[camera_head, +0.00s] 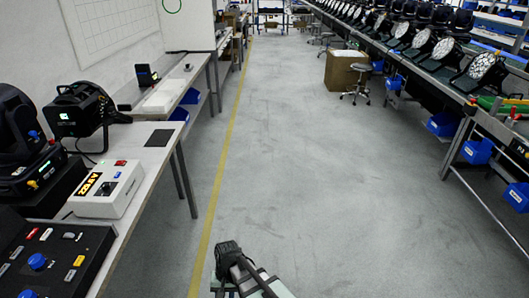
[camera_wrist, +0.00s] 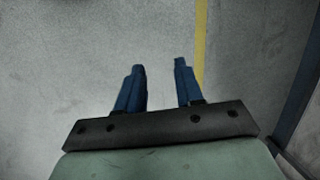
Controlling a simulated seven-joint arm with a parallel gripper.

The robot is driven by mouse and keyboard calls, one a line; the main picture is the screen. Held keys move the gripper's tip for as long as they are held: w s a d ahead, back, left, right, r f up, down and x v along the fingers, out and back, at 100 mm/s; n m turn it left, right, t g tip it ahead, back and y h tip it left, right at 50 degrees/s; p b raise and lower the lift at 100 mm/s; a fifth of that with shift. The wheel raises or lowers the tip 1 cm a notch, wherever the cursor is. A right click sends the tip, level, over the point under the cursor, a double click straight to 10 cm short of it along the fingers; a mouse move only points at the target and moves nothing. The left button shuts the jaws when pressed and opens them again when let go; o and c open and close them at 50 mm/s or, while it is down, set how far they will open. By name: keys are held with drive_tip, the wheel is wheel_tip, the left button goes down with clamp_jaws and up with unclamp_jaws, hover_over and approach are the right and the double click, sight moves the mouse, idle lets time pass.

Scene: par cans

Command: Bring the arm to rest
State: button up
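My gripper (camera_wrist: 160,68) shows in the wrist view with two blue fingers held apart. Bare grey floor shows between them and nothing is held. In the head view my folded arm shows at the bottom centre, over the aisle floor. The gripper's fingers cannot be made out there.
A left bench (camera_head: 160,135) carries a white box with a lit display (camera_head: 107,190), a black control panel (camera_head: 50,262) and black lamps (camera_head: 78,110). A right bench (camera_head: 450,107) holds a row of par cans (camera_head: 487,66). A stool (camera_head: 356,82) stands far off. The aisle floor (camera_head: 290,160) is clear.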

drive_tip(key=s+d+f+m+g+h, duration=0.1)
drive_tip(key=s+d+f, duration=0.3)
drive_tip(key=d, duration=0.5)
drive_tip(key=s+d+f, duration=0.2)
drive_tip(key=d+f, duration=0.5)
drive_tip(key=d, duration=0.2)
drive_tip(key=s+d+f+g, duration=0.1)
drive_tip(key=s+d+f, duration=0.2)
drive_tip(key=s+d, duration=0.3)
drive_tip(key=s+d+f+g, duration=0.1)
drive_tip(key=s+d+f, duration=0.2)
drive_tip(key=s+d, duration=0.4)
drive_tip(key=shift+s+f+g, duration=0.25)
drive_tip(key=shift+s+g, duration=0.15)
drive_tip(key=shift+s, duration=0.75)
